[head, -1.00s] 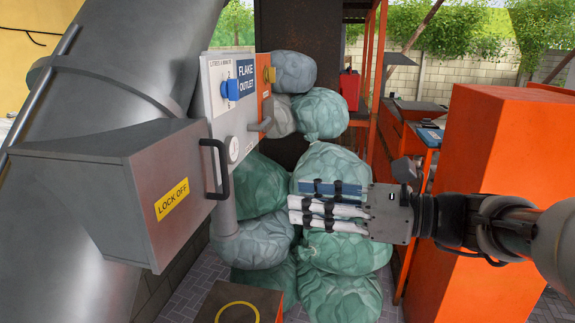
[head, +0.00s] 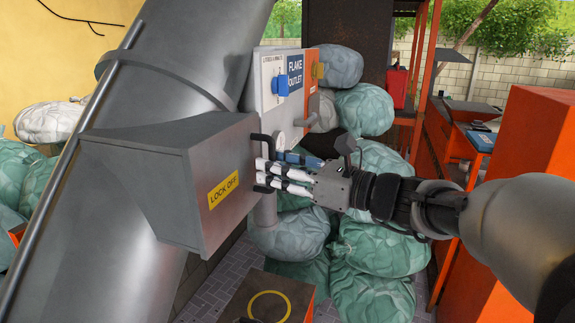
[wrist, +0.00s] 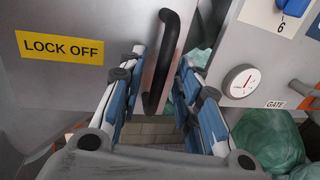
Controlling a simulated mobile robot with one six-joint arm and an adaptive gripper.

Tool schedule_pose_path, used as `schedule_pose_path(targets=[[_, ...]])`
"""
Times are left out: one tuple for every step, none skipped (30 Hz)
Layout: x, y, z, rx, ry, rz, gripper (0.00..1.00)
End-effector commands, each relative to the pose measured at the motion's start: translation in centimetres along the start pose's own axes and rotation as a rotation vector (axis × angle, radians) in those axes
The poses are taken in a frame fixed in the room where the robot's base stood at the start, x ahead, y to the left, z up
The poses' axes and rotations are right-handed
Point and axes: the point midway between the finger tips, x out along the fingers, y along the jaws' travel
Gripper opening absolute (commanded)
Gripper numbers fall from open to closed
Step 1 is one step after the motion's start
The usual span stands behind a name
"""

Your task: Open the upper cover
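The cover is a grey metal box (head: 215,215) with a yellow LOCK OFF label (head: 223,189), on the big slanted grey pipe. It also fills the left of the wrist view (wrist: 60,85). Its black bar handle (wrist: 165,62) stands upright on the right-hand edge. My gripper (head: 260,173) is at the handle, which it partly hides in the head view. In the wrist view my gripper (wrist: 161,58) is open, with one finger on each side of the handle and gaps showing. The cover looks closed.
Right of the cover is a grey panel (wrist: 220,75) with a round gauge (wrist: 241,81) and a blue knob (head: 283,84). Green sacks (head: 370,255) pile behind and below my arm. An orange box (head: 263,295) stands low in front. An orange cabinet (head: 530,150) stands right.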

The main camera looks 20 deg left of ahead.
Motion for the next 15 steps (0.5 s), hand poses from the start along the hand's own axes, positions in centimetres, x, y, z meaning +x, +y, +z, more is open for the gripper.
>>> schedule_pose_path(targets=[[0.55,0.02,-0.03,0.0,0.001,0.001,0.31],[0.79,0.03,-0.03,0.0,0.001,0.001,0.31],[1.04,0.04,-0.01,-0.001,0.001,0.001,0.31],[1.17,0.04,0.0,-0.001,0.001,0.001,0.31],[1.27,0.03,0.0,-0.001,0.001,0.001,0.31],[1.36,0.02,0.01,-0.001,0.001,0.0,0.31],[1.4,0.01,0.0,-0.001,0.001,0.0,0.31],[1.42,0.01,-0.01,-0.001,0.001,0.0,0.31],[1.42,0.0,-0.01,-0.001,0.001,-0.001,0.31],[1.42,0.0,-0.01,-0.001,0.001,-0.001,0.31],[1.41,0.0,-0.01,-0.001,0.001,-0.001,0.31],[1.4,0.0,-0.02,-0.001,0.001,-0.001,0.31],[1.4,0.0,-0.02,-0.001,0.001,-0.001,0.31],[1.4,0.0,-0.02,-0.001,0.001,-0.001,0.31],[1.39,0.0,-0.02,-0.001,0.001,-0.001,0.28]])
